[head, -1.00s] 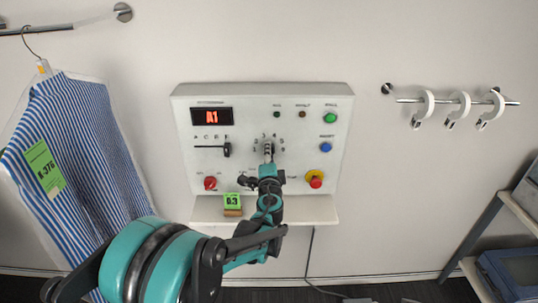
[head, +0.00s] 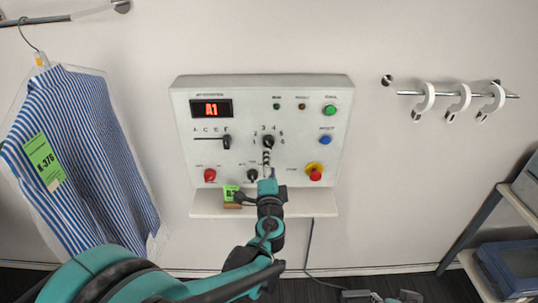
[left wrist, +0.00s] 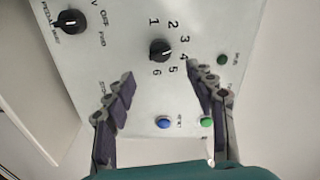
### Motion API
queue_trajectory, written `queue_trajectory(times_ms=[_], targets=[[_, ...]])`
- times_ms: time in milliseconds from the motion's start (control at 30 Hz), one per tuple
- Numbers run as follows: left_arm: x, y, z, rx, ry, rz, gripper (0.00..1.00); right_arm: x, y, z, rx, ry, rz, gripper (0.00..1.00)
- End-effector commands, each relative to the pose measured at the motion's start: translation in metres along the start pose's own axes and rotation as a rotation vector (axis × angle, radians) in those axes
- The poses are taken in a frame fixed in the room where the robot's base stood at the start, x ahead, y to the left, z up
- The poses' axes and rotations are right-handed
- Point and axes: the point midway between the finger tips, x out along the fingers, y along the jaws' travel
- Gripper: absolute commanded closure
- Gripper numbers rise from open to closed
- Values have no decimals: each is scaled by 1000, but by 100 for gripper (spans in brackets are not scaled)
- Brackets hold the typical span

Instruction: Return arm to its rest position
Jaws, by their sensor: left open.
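My left arm comes in from the lower left in the head view, and its gripper (head: 267,172) is in front of the lower middle of the white control panel (head: 185,100). In the left wrist view the two fingers of the left gripper (left wrist: 160,100) are spread wide with nothing between them. The black numbered rotary knob (left wrist: 160,50) shows beyond the fingertips, apart from them; it also shows in the head view (head: 268,142).
A green tag block (head: 231,194) sits on the shelf (head: 310,203) under the panel, close to my left arm. A striped shirt (head: 85,150) hangs at left. A rail with white hooks (head: 460,98) is at right, above a grey rack (head: 480,230).

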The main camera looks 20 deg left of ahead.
Motion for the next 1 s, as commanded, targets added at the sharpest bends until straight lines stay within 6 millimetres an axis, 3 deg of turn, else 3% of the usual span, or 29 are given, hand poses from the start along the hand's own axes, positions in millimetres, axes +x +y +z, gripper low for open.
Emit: queue_trajectory(times_ms=[200, 700, 767, 867, 1000], targets=[[-21, 0, 0, 0, 1, 0, 45, 0, 0, 0, 0, 0, 0, 60], [-23, 0, 2, -9, -5, 4, 45, 0, 0, 0, 0, 0, 0, 60], [-26, 0, 9, -36, -23, 18, 45, 1, 0, 1, 0, 0, 0, 60], [-37, 3, 35, -141, -93, 75, 45, 4, 0, 3, 0, 0, 0, 60], [-74, 23, 87, -390, -255, 226, 45, 11, 0, 8, 0, 0, 0, 60]])
